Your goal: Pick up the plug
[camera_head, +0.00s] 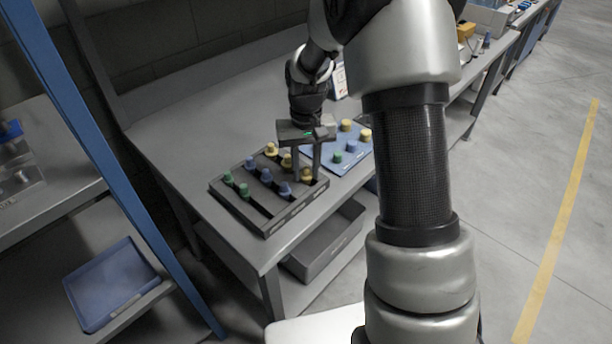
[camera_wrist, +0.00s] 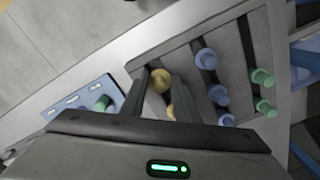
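A dark rack (camera_head: 262,226) on the grey table holds rows of yellow, blue and green plugs. My gripper (camera_head: 307,168) points down over its right-hand row of yellow plugs. The nearest yellow plug (camera_head: 306,176) is at the fingertips; it also shows in the wrist view (camera_wrist: 161,80), between the two fingers of my gripper (camera_wrist: 160,88). The fingers stand apart on either side of it; firm contact is not visible. Other yellow plugs (camera_head: 270,149) stand farther back in the same row, partly hidden by a finger in the wrist view. The task does not say which plug.
Blue plugs (camera_head: 266,175) and green plugs (camera_head: 228,177) stand in the neighbouring rows. A blue board (camera_head: 341,163) with yellow, blue and green pieces lies right of the rack. A grey bin (camera_head: 322,255) is below the table. The table's left rear is clear.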

